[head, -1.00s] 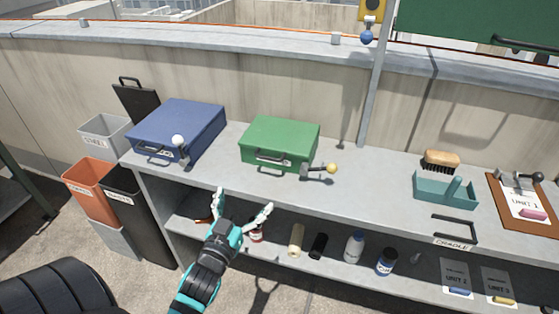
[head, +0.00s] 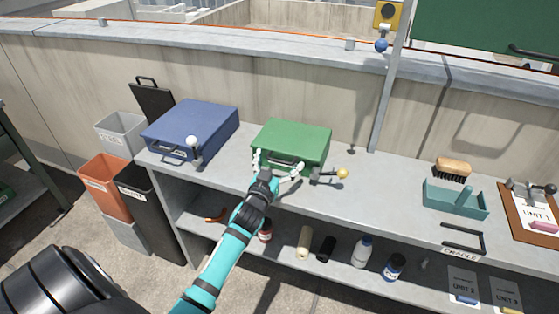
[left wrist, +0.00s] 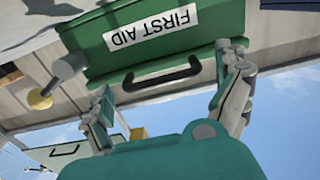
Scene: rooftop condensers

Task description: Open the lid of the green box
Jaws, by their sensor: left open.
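The green box (head: 291,143) stands shut on the top of the grey bench, with a dark handle on its front. In the left wrist view the green box (left wrist: 185,28) shows upside down, with a white "FIRST AID" label and the black handle (left wrist: 161,74). A lever with a yellow knob (head: 342,174) sticks out at its front right. My left gripper (head: 277,166) is open in front of the box, its fingers spread on either side of the handle. In the left wrist view the fingers (left wrist: 168,88) hold nothing. My right gripper is not in view.
A blue box (head: 192,130) with a white-knobbed lever stands left of the green box. A teal caddy (head: 455,200), a brush (head: 453,167) and a clipboard (head: 531,212) lie to the right. Bottles stand on the lower shelf.

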